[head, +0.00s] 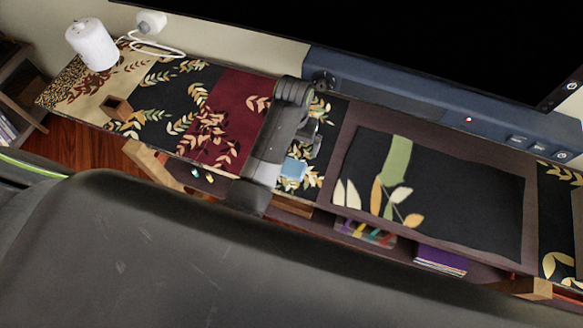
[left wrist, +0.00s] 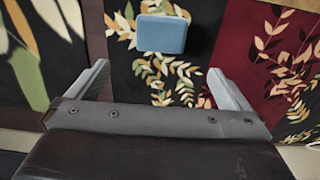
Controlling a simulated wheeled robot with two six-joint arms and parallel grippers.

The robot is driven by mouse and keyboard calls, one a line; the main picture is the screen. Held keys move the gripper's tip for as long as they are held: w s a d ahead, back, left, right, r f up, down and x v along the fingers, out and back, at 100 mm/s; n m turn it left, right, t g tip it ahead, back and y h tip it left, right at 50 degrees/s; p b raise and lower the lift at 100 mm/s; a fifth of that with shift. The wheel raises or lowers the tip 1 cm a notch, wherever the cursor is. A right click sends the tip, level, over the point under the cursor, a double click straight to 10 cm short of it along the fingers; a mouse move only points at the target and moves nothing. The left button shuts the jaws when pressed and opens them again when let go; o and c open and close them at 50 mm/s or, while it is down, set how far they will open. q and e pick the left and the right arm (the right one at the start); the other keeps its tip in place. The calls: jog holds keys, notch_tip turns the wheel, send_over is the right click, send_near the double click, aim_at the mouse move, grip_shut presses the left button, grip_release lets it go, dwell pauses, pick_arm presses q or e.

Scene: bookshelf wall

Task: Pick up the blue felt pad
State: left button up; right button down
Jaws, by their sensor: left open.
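The blue felt pad (head: 293,169) is a small light-blue square on the patterned black cloth of the long shelf top, partly hidden by my left arm in the head view. In the left wrist view the pad (left wrist: 162,34) lies flat, beyond the fingertips and roughly centred between them. My left gripper (left wrist: 155,80) is open and empty, its two fingers apart on either side of the line to the pad. In the head view the left gripper (head: 308,135) is over the cloth near the pad, its fingers mostly hidden. My right gripper is in neither view.
A large dark screen (head: 420,40) stands over a blue console (head: 400,95) along the back. A white cylinder (head: 93,44) and a small wooden box (head: 117,107) stand at the left. A framed dark panel (head: 450,190) lies right of the pad. Books (head: 440,260) sit on the shelf below.

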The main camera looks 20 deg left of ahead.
pick_arm(q)
send_over(292, 166)
jog(key=f, duration=0.6)
jog(key=shift+w, duration=0.3)
jog(key=f, duration=0.2)
jog(key=s+f, duration=0.1)
jog(key=shift+a+f+p, duration=0.1)
jog(key=shift+f+p, duration=0.25)
jog(key=shift+f, duration=0.05)
jog(key=shift+w+f, duration=0.1)
jog(key=shift+f, duration=0.65)
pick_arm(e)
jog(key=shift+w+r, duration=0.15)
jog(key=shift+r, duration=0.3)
pick_arm(q)
jog(key=c, duration=1)
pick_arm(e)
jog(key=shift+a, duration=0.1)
pick_arm(q)
jog(key=shift+r, duration=0.1)
notch_tip(292, 166, up, 10)
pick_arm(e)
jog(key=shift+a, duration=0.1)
